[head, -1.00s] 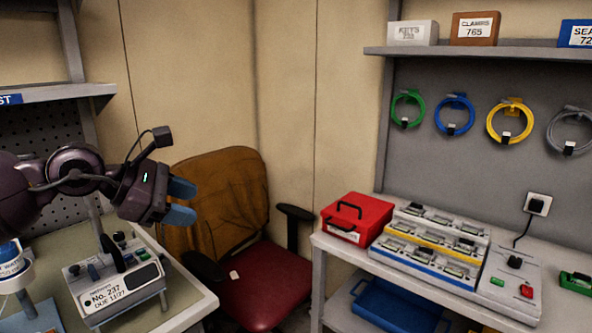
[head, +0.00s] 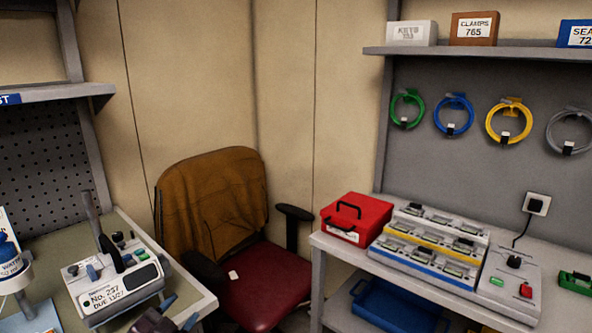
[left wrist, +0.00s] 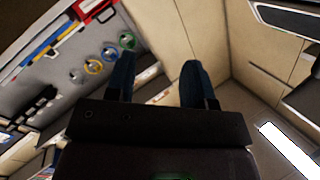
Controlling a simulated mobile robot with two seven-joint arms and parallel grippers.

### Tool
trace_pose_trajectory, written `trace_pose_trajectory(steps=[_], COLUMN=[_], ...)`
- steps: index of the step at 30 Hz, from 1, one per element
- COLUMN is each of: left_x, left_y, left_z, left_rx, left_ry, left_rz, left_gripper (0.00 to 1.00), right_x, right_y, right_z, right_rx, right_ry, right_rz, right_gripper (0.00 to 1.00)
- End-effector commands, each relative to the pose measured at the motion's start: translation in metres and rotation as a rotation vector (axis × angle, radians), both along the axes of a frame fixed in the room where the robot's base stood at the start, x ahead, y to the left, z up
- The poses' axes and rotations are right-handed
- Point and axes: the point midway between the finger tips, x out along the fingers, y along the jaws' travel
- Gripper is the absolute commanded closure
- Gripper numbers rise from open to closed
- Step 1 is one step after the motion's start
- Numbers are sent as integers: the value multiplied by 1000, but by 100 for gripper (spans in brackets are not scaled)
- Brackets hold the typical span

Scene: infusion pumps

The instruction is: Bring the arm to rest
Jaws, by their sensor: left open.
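My left gripper (head: 178,313) is at the bottom edge of the head view, low and just in front of the left bench. Only its end shows there. In the left wrist view its two blue fingers (left wrist: 158,80) stand apart with nothing between them. An infusion pump (head: 115,285) labelled "No. 237" stands on the left bench, just left of the gripper and apart from it. My right gripper does not show.
A chair (head: 262,283) with a brown cover stands between the benches. The right bench (head: 340,245) holds a red box (head: 356,220), a rack of modules (head: 430,245) and a grey control box (head: 511,285). A white bottle (head: 12,272) stands at the far left.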

Motion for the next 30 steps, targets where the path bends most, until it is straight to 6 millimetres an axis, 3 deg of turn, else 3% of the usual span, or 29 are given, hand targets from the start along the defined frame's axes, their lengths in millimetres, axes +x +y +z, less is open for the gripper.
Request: trace_pose_trajectory(steps=[1, 6, 15, 18, 22, 30], left_x=[-15, -67, -180, -213, -239, -249], left_y=[6, 21, 41, 42, 43, 45], left_z=[-26, -97, -190, -209, -223, -228], left_rx=[-67, -248, -423, -446, -454, -449], left_ry=[76, 274, 505, 560, 607, 622], left_rz=[38, 156, 372, 419, 450, 459], left_gripper=[51, 51, 51, 51, 51, 51], right_x=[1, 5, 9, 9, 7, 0], right_y=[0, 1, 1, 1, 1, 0], right_z=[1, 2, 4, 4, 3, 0], right_rx=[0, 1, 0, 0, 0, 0], right_ry=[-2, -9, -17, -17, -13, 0], right_rz=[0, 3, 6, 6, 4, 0], right_gripper=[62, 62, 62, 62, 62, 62])
